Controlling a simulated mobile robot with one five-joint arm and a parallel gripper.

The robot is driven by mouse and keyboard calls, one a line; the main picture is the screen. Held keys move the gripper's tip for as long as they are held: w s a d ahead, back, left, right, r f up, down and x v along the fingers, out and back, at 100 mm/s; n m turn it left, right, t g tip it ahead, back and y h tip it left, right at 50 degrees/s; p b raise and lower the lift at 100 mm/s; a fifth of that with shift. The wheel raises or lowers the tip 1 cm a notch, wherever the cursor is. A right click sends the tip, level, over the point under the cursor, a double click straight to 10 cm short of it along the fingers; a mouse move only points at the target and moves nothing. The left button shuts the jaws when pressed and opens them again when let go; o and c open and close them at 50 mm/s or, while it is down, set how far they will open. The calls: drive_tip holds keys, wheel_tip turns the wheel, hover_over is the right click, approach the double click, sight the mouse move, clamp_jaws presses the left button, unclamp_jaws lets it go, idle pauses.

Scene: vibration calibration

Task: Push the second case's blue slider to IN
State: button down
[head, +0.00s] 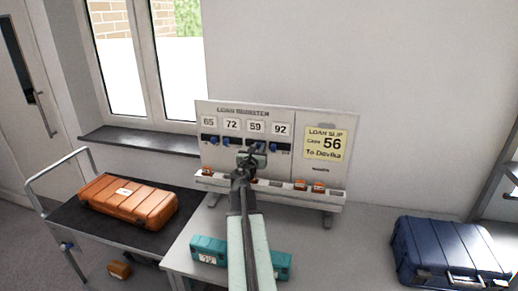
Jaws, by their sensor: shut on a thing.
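The loan register board (270,119) stands upright at the back of the table, with number plates 65, 72, 59 and 92 in a row. Below them runs a dark strip with blue sliders; one shows under 65 (215,139) and one under 72 (226,142). My gripper (257,148) is at the strip below the 59 plate, shut on what looks like the blue slider there (262,147). The arm and gripper hide part of the strip, so that slider's exact position and its end marks are hard to tell.
A teal case (209,249) lies on the table beneath my arm, partly hidden. An orange case (128,202) lies on a trolley at left. A navy case (450,250) is at right. A yellow loan slip (325,143) reads 56, To Devika. Orange items (301,185) sit on the board's ledge.

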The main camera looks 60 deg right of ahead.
sight(249, 142)
drive_tip(key=w, duration=0.1)
drive_tip(key=w+a, duration=0.1)
drive_tip(key=w, duration=0.3)
drive_tip(key=shift+a, duration=0.3)
drive_tip(key=c, duration=1.3)
unclamp_jaws()
drive_tip(key=v, duration=0.8)
